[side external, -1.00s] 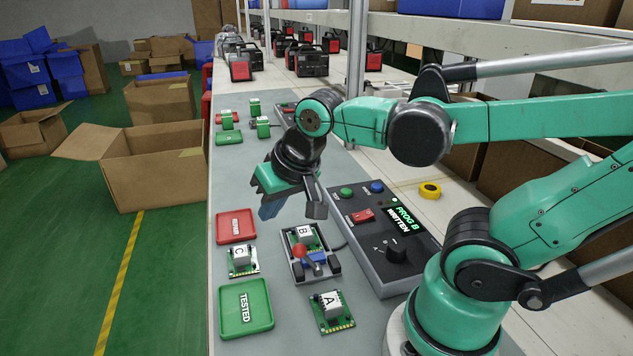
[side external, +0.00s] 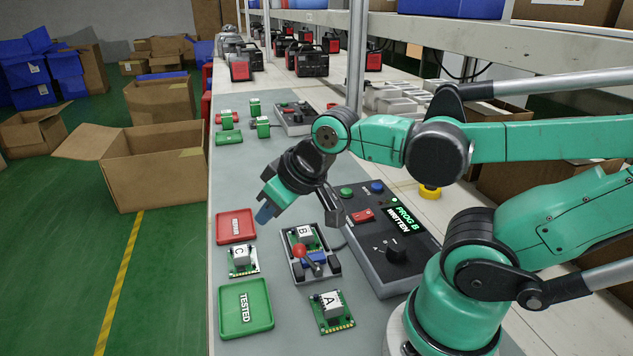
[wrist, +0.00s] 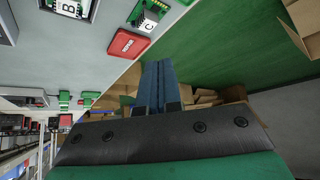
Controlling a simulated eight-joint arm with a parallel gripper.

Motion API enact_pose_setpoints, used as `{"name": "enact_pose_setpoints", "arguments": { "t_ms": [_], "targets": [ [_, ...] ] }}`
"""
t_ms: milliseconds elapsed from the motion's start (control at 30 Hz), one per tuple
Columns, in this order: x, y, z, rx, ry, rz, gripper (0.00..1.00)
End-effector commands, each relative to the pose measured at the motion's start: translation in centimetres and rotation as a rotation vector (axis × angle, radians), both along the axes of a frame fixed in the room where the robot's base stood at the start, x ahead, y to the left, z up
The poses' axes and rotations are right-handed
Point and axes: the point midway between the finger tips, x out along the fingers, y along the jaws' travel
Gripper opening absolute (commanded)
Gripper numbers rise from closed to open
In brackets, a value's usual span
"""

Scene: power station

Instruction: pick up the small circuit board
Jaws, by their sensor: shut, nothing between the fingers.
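Three small green circuit boards with white lettered blocks are on the grey mat. Board B (side external: 305,240) sits in a dark fixture (side external: 312,264) with a red-knobbed lever (side external: 301,251). Board C (side external: 242,260) lies to its left, and board A (side external: 331,311) lies in front. In the wrist view, board B (wrist: 70,7) and board C (wrist: 149,20) show at the top edge. My gripper (side external: 265,214) is above the mat near the red tray, beyond the boards and apart from them. Its blue fingers (wrist: 158,85) are together and empty.
A red tray (side external: 235,239) and a green tray marked TESTED (side external: 270,308) lie along the mat's left side. A yellow ring (side external: 430,192) lies farther right.

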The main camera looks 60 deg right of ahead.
Motion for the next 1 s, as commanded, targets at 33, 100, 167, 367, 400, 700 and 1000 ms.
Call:
{"name": "enact_pose_setpoints", "arguments": {
  "t_ms": [33,100,167,367,400,700,1000],
  "targets": [
    [0.0,0.0,0.0,0.000,0.000,0.000,0.00],
    [0.0,0.0,0.0,0.000,0.000,0.000,0.00],
    [0.0,0.0,0.0,0.000,0.000,0.000,0.00],
    [0.0,0.0,0.0,0.000,0.000,0.000,0.48],
    [0.0,0.0,0.0,0.000,0.000,0.000,0.60],
    [0.0,0.0,0.0,0.000,0.000,0.000,0.76],
    [1.1,-2.9,-0.7,-0.143,0.162,0.145,0.76]
  ]
}}
